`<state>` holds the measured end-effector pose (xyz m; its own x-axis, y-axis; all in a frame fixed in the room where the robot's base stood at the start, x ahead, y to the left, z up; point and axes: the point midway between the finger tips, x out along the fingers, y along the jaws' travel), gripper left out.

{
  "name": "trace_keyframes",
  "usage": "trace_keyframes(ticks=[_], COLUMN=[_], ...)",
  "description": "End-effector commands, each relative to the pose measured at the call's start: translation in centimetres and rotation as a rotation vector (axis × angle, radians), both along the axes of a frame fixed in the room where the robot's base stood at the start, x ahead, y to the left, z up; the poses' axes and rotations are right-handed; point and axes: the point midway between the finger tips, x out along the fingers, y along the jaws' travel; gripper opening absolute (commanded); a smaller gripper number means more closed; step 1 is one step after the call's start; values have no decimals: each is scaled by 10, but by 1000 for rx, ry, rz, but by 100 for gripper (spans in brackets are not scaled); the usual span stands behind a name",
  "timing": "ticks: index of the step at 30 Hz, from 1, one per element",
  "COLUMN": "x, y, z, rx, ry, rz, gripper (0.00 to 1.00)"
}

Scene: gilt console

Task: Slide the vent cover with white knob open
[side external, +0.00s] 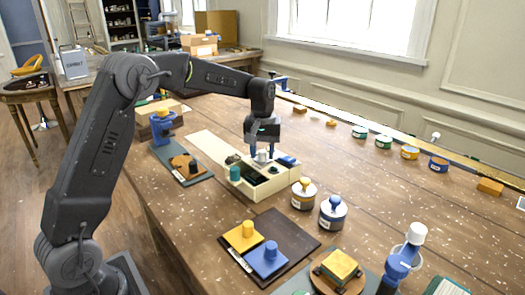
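A cream box (262,194) with dark open compartments stands on the wooden table near the middle of the side external view. A white knob (262,156) stands at its back, between a dark piece on the left and a blue piece (287,161) on the right. My gripper (262,152) points down over the back of the box. Its two fingers are spread, one on each side of the white knob; contact with it cannot be made out. The cover under the knob is mostly hidden and too small to make out.
A green knob (235,173) stands at the box's left end. Round lidded jars (303,196) (332,214) stand close on its right. A dark board (286,232) with yellow and blue knobbed plates lies in front.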

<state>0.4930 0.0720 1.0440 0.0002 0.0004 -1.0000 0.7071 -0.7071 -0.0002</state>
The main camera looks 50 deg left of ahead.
Motion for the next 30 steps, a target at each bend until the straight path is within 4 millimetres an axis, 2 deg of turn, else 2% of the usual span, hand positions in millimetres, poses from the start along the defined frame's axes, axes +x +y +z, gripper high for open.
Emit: trace_keyframes(ticks=[2, 12, 20, 25, 30], x=[0, 0, 0, 0, 0], y=[0, 0, -1, -19, -21], z=[0, 0, 0, 0, 0], rx=[0, 0, 0, -1, -2], ry=[0, 0, 0, 1, 1], rz=[0, 0, -1, -3, -1], gripper=[32, 0, 0, 0, 0])
